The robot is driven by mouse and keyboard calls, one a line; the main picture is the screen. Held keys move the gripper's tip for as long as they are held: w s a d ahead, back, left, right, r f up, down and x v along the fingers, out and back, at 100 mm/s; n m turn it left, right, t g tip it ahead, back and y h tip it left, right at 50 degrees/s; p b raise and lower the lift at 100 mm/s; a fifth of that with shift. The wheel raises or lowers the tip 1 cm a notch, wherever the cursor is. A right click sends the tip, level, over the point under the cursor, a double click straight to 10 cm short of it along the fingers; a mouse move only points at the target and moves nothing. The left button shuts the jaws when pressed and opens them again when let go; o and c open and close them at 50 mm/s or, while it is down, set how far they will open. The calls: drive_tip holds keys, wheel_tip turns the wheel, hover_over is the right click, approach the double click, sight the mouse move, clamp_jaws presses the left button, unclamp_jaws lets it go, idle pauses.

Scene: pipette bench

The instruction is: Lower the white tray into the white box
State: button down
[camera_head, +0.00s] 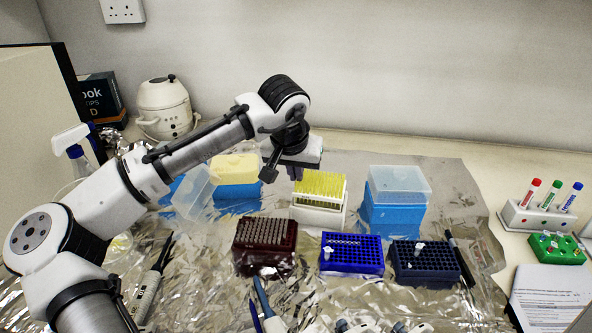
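The white tray (335,194) is filled with upright yellow pipette tips and sits at the middle of the bench. The white box (318,216) is directly below it. The tray appears about level over the box, and I cannot tell whether its lower edge is inside the box or just above it. My gripper (296,173) points down at the tray's back left corner, over or just behind the tips. Its fingertips are partly hidden, so I cannot tell whether they touch the tray or how far apart they are.
A blue box with a clear lid (396,190) stands close on the right. A blue box with a yellow top (236,180) and an open clear lid stands on the left. Dark red (265,262), blue (352,268) and navy (425,280) racks stand in front. Crinkled foil covers the bench.

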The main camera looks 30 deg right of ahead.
drive_tip(key=shift+f, duration=0.5)
drive_tip(key=shift+f, duration=0.15)
drive_tip(key=shift+f+b, duration=0.4)
drive_tip(key=shift+f, duration=0.05)
drive_tip(key=c, duration=1.6)
unclamp_jaws()
drive_tip(key=b+v, duration=0.1)
drive_tip(key=v, duration=1.3)
drive_tip(key=shift+s+f, duration=0.1)
